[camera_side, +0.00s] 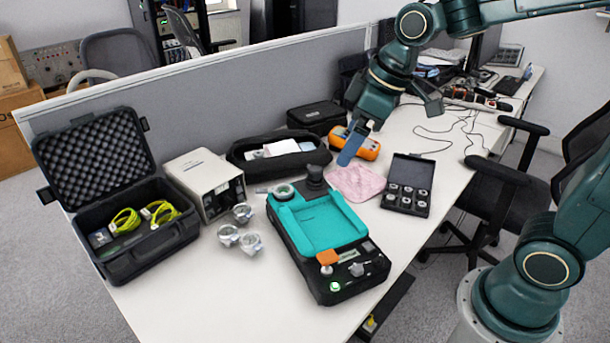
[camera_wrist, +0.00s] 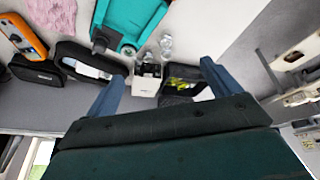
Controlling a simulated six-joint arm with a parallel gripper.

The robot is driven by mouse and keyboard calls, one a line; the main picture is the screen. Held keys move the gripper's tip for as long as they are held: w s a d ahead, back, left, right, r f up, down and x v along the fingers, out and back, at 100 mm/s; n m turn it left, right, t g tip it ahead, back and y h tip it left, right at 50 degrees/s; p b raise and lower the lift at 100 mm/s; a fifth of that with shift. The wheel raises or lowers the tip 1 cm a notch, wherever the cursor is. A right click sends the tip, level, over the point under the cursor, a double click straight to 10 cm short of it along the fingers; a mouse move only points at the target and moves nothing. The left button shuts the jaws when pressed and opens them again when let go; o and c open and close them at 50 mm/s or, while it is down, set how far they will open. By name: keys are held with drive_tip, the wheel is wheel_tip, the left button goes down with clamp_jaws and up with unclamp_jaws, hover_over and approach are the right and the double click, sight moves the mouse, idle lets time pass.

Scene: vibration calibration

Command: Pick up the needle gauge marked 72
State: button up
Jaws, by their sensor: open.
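Several round silvery gauges stand on the white table in the side view: one near the white box (camera_side: 242,212), one left of it (camera_side: 228,235) and one in front (camera_side: 250,243). No marking is legible, so I cannot tell which is 72. They show small and blurred in the wrist view (camera_wrist: 166,45). My gripper (camera_side: 346,155) is above the back part of the table, over the pink cloth area, well right of the gauges. In the wrist view its two blue fingers (camera_wrist: 162,71) are spread apart with nothing between them.
A teal and black device (camera_side: 345,270) stands right of the gauges. A white box (camera_side: 195,178) and an open black case (camera_side: 150,255) are left. A black pouch (camera_side: 240,160), orange meter (camera_side: 366,150), pink cloth (camera_side: 362,187) and box of small cylinders (camera_side: 425,170) lie behind.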

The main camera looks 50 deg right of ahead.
drive_tip(key=w+a+f+n+g+y, duration=0.15)
drive_tip(key=w+f+n, duration=0.25)
drive_tip(key=w+f, duration=0.55)
drive_tip(key=n+y, duration=0.1)
drive_tip(key=n, duration=0.2)
approach(251, 241)
drive_tip(key=w+v, duration=0.1)
drive_tip(key=v, duration=0.2)
drive_tip(key=shift+s+d+r+g, duration=0.1)
drive_tip(key=shift+s+r+g, duration=0.05)
drive_tip(key=shift+s+g, duration=0.15)
drive_tip(key=shift+x, duration=4.3)
drive_tip(key=shift+x, duration=2.6)
drive_tip(key=shift+w+r, duration=0.1)
drive_tip(key=c, duration=1.1)
